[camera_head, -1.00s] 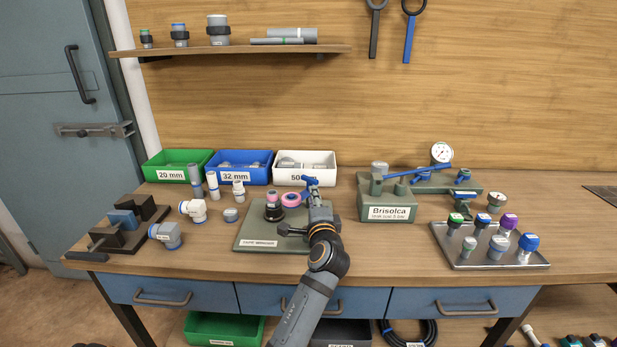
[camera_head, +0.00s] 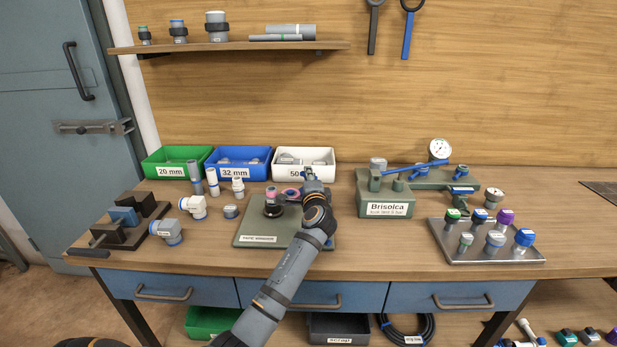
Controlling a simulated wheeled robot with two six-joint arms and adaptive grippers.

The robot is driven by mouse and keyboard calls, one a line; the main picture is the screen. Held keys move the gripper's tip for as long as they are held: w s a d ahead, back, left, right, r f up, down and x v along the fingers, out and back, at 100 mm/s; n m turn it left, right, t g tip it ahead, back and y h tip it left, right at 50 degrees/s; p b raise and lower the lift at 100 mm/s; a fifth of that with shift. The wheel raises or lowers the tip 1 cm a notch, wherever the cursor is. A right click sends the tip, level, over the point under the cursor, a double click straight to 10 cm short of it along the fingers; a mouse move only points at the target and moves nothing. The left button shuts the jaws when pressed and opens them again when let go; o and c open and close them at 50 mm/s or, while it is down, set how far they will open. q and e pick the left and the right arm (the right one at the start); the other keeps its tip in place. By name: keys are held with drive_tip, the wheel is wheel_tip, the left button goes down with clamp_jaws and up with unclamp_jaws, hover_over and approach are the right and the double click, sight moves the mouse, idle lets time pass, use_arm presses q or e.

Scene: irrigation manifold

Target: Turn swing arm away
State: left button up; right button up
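My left gripper (camera_head: 311,182) is over the back right of a green-grey base plate (camera_head: 250,238) in the middle of the bench. Its wrist and arm hide much of the plate's right side. A dark stand with a pink-topped part (camera_head: 271,193) stands on the plate. A pink ring (camera_head: 291,192) sits just left of the gripper, and a small blue piece shows by the fingers. I cannot tell whether the gripper touches the ring, or whether its fingers are open. A blue bar (camera_head: 405,168) lies across the green block labelled Brisolca (camera_head: 387,209). My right gripper is not in view.
Green (camera_head: 177,170), blue (camera_head: 238,174) and white (camera_head: 303,175) bins line the back. White and grey fittings (camera_head: 194,206) stand left of the plate. A metal tray (camera_head: 487,252) of coloured-cap parts is at the right. A gauge (camera_head: 439,149) rises behind the block. The front bench strip is clear.

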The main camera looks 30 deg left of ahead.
use_arm(q)
clamp_jaws()
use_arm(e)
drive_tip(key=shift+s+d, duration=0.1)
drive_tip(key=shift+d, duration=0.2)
use_arm(q)
drive_tip(key=shift+f, duration=0.1)
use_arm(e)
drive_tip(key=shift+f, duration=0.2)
